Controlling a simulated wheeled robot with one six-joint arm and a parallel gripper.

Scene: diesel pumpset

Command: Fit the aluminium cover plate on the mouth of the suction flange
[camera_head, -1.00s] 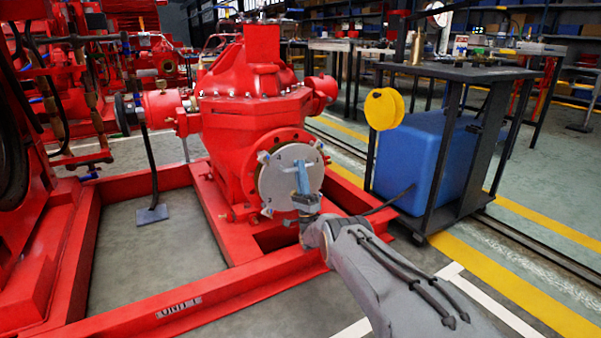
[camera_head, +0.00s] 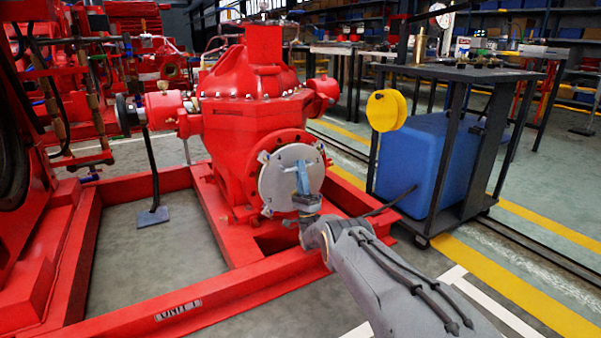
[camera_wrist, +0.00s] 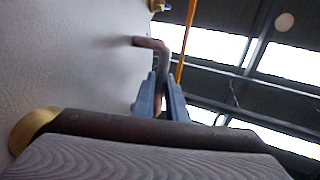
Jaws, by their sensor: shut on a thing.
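The aluminium cover plate (camera_head: 277,187) is a grey disc in front of the mouth of the red suction flange (camera_head: 288,137). It hides the mouth, and its face looks about parallel to the flange. I cannot tell whether it touches the flange. Silver fittings show around its rim. My gripper (camera_head: 302,182) is at the plate's front, shut on its handle. In the wrist view the bent handle (camera_wrist: 152,43) runs from the pale plate face (camera_wrist: 70,60) down between my blue fingers (camera_wrist: 160,98).
The red pump body (camera_head: 255,110) rises behind the flange. The red base frame (camera_head: 180,308) runs low in front and to the left. A dark workbench (camera_head: 465,72) with a blue box (camera_head: 420,160) below and a yellow disc (camera_head: 386,110) stands right. Floor between them is open.

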